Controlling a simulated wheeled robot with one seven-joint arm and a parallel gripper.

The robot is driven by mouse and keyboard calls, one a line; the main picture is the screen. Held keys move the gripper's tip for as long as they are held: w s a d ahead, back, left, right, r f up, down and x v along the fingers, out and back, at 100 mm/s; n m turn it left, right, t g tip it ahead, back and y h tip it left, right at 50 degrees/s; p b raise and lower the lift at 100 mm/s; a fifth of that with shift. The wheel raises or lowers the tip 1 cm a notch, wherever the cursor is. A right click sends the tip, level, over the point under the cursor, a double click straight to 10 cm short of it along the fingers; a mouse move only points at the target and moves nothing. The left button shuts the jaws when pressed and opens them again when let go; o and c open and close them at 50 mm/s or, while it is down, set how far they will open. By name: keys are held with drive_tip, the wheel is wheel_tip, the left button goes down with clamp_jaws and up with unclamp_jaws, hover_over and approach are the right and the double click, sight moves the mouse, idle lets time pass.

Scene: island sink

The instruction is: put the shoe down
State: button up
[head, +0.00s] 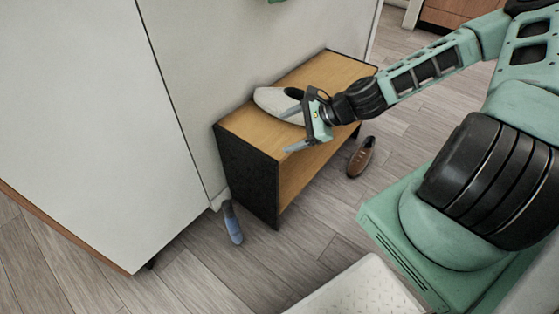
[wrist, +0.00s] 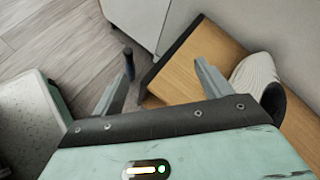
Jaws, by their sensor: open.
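A light grey-white shoe (head: 277,101) lies on top of the wooden bench (head: 244,125), near the wall. It also shows at the right of the wrist view (wrist: 256,75), just beyond my gripper's right finger. My gripper (head: 296,125) is over the bench's front edge, beside the shoe. Its two fingers (wrist: 160,85) are spread apart with nothing between them. Part of the shoe is hidden behind my gripper in the head view.
A brown shoe (head: 361,157) stands on the floor at the bench's right end. A blue item (head: 232,223) is on the floor by the bench's left end, next to the white cabinet (head: 90,110).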

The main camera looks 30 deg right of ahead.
drive_tip(key=s+a+r+n+g+h, duration=0.2)
drive_tip(key=s+a+n+g, duration=0.65)
drive_tip(key=n, duration=0.55)
drive_tip(key=s+a+r+n+h, duration=0.2)
drive_tip(key=s+a+r+n, duration=0.2)
drive_tip(key=s+r+n, duration=0.3)
drive_tip(key=s+a+r+n+t+h, duration=0.1)
drive_tip(key=s+a+r+n+h, duration=0.2)
drive_tip(key=s+a+r+n, duration=0.2)
wheel_tip(320, 180, up, 4)
drive_tip(key=s+n, duration=0.1)
drive_tip(key=n, duration=0.1)
drive_tip(key=shift+s+f+n, duration=0.15)
drive_tip(key=shift+s+n, duration=0.25)
drive_tip(key=shift+a+t, duration=0.1)
drive_tip(key=shift+t, duration=0.15)
